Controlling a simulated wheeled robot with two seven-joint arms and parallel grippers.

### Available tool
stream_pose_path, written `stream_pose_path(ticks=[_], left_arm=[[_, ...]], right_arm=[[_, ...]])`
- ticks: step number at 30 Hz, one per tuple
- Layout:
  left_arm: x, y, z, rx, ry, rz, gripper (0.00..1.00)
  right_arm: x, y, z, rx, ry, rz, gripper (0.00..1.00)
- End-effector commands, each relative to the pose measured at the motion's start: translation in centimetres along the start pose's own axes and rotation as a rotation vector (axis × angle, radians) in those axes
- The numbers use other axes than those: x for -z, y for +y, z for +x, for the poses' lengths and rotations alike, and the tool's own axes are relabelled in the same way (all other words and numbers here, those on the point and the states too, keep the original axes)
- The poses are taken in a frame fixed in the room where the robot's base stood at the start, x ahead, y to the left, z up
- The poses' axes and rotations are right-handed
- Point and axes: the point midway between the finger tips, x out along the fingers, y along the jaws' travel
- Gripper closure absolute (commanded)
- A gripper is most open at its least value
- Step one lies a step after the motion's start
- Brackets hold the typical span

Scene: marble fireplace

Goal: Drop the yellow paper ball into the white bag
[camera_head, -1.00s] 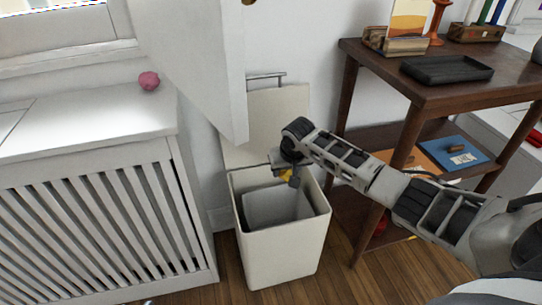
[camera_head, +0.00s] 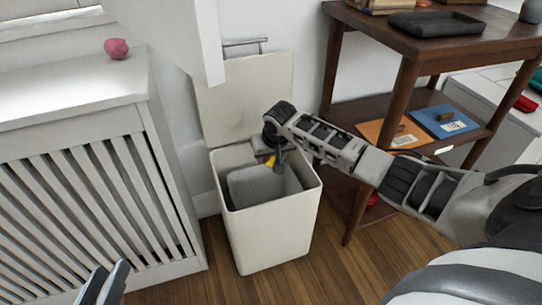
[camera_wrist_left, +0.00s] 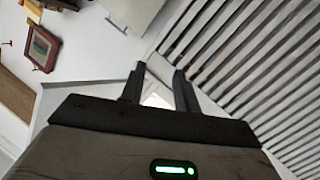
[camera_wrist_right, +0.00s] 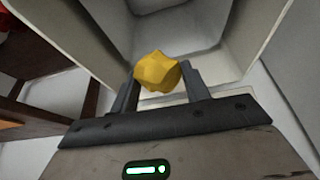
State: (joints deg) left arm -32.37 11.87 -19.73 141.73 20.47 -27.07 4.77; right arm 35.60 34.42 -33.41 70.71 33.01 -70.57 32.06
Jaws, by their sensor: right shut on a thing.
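The yellow paper ball (camera_wrist_right: 157,72) is crumpled and held between the fingertips of my right gripper (camera_wrist_right: 160,84). In the head view the ball (camera_head: 271,161) is small and partly covered by the right gripper (camera_head: 275,158), over the opening of a white bin (camera_head: 268,230). The bin stands on the floor with its lid raised at the back. A pale grey-white lining or bag (camera_head: 255,183) shows inside it; I cannot tell which. My left gripper (camera_head: 107,280) is at the bottom left, in front of the radiator cover, with its fingers apart and empty; it also shows in the left wrist view (camera_wrist_left: 158,82).
A slatted white radiator cover (camera_head: 70,120) with a pink ball (camera_head: 116,48) on top stands at left. A dark wooden shelf (camera_head: 440,50) with a black tray (camera_head: 436,23) stands at right. Wooden floor (camera_head: 190,282) is clear around the bin.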

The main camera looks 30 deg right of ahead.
Motion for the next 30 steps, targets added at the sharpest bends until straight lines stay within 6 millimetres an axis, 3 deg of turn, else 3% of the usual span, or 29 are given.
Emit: stream_pose_path(ticks=[1, 2, 4, 13, 17, 30], left_arm=[[0.0, 0.0, 0.0, 0.0, 0.0, 0.0, 0.69], [0.0, 0.0, 0.0, 0.0, 0.0, 0.0, 0.69], [0.0, 0.0, 0.0, 0.0, 0.0, 0.001, 0.69], [0.1, 0.0, 0.0, 0.001, 0.0, 0.003, 0.69], [0.8, 0.2, -0.1, 0.01, -0.002, 0.021, 0.69], [-0.9, -1.7, -1.1, 0.129, -0.178, 0.201, 0.69]], right_arm=[[0.0, 0.0, 0.0, 0.0, 0.001, 0.0, 0.75], [0.0, 0.0, 0.0, 0.0, 0.001, 0.0, 0.48], [0.0, 0.0, 0.0, 0.0, 0.001, 0.0, 0.29], [0.0, 0.0, -0.2, 0.0, 0.001, 0.0, 0.28], [0.2, 0.0, -1.4, 0.001, 0.002, 0.0, 0.28], [0.2, 0.0, -11.5, 0.0, 0.002, -0.002, 0.28]])
